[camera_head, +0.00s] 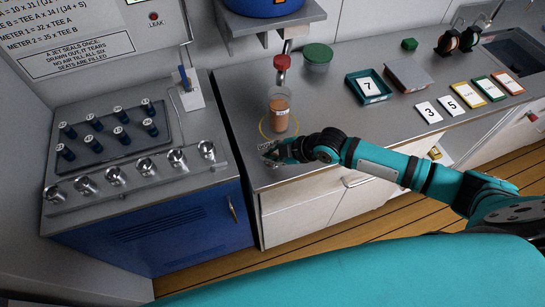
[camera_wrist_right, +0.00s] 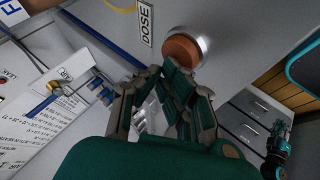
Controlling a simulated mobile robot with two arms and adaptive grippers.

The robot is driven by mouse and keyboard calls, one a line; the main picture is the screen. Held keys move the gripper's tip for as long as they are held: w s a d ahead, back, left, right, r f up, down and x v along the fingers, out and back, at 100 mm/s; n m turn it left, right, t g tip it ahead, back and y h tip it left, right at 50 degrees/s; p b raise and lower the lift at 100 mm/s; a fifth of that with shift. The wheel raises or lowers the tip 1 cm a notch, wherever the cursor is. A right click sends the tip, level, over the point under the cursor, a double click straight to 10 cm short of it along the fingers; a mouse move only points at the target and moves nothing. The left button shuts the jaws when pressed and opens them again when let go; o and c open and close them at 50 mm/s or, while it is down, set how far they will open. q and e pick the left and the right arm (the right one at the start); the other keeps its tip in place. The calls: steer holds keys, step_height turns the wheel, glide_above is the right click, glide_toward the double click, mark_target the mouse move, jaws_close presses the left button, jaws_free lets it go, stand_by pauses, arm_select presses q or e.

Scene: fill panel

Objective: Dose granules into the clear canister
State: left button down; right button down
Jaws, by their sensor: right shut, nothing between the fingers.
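The clear canister (camera_head: 279,112) stands upright on the grey counter inside a yellow ring (camera_head: 264,128), with brown granules filling much of it. A red-ended spout (camera_head: 282,63) hangs above it under a blue hopper (camera_head: 262,6). My right gripper (camera_head: 272,155) is just in front of the canister, near the counter's front edge. It is shut and empty, apart from the canister. In the right wrist view, the fingers (camera_wrist_right: 160,75) are below the canister's brown contents (camera_wrist_right: 181,49) and the DOSE label (camera_wrist_right: 146,25). My left gripper is not seen.

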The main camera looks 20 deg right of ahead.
steer(key=shift+f, duration=0.3)
stand_by(0.4)
steer(key=shift+r, duration=0.1)
steer(key=shift+r+p, duration=0.65)
steer(key=shift+r, duration=0.2)
step_height(320, 180, up, 5)
steer(key=p, duration=0.4)
stand_by(1.9)
